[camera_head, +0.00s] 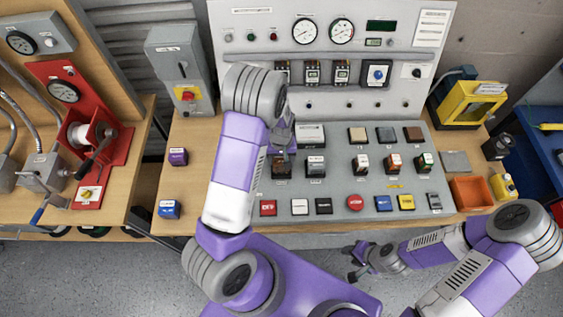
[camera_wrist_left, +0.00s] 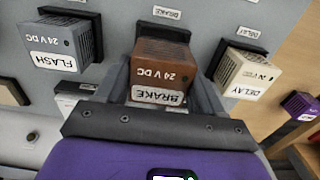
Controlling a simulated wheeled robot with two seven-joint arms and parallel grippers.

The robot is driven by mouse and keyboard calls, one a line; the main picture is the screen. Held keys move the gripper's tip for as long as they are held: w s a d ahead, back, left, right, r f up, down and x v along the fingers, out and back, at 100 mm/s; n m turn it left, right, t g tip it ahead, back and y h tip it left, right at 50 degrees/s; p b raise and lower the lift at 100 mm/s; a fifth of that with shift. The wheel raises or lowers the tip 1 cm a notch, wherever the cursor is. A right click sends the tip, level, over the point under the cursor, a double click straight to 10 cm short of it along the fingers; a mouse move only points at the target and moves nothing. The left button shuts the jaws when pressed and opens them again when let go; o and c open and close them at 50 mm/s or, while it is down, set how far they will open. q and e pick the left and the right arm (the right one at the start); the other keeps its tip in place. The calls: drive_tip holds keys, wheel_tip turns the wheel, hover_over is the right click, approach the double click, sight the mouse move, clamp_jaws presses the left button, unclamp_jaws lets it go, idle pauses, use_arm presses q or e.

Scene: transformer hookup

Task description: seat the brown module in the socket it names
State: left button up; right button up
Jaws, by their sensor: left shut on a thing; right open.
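The brown module (camera_wrist_left: 158,72), marked 24 V DC and BRAKE, is between the fingers of my left gripper (camera_wrist_left: 162,88) in the left wrist view. My left gripper is shut on it. Behind it is a black socket (camera_wrist_left: 165,27) under a BRAKE label (camera_wrist_left: 168,12). The module is lined up with this socket and at or in its mouth; I cannot tell whether it is fully in. In the head view the brown module (camera_head: 282,169) shows just below the gripper. My right gripper (camera_head: 356,262) is open and empty, low in front of the bench.
Purple (camera_head: 178,156) and blue (camera_head: 169,209) modules stand on the wooden bench. An orange bin (camera_head: 471,194) is at the right.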

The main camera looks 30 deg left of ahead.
sight(281, 163)
use_arm(q)
wheel_tip(281, 163, down, 3)
drive_tip(key=shift+r, duration=0.2)
drive_tip(key=shift+f, duration=0.25)
drive_tip(key=shift+f, duration=0.2)
drive_tip(key=o, duration=1.1)
drive_tip(key=shift+r, duration=0.1)
drive_tip(key=shift+r, duration=0.1)
